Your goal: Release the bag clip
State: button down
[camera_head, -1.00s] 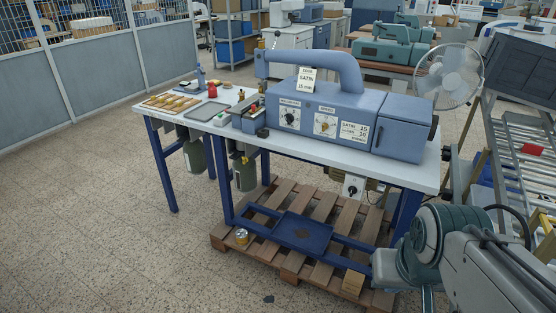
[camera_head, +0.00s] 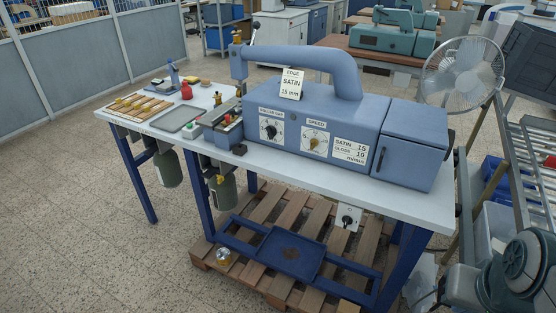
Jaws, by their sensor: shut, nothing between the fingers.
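I cannot make out a bag clip or a bag in this view. A card reading "EDGE SATIN 15 mm" (camera_head: 291,84) sits on top of the machine. Two dials and a paper label are on its front. Part of my arm shows at the lower right corner, but my gripper is outside the frame.
Green canisters (camera_head: 222,191) hang below. A wooden pallet (camera_head: 330,232) lies underneath. A fan (camera_head: 463,68) and metal rack (camera_head: 525,160) stand right. Floor at left is clear.

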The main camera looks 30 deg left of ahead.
aim_at(220, 178)
jog(key=u, duration=0.3)
jog(key=i, duration=0.65)
jog(key=u, duration=0.85)
jog(key=i, duration=0.3)
jog(key=u, duration=0.35)
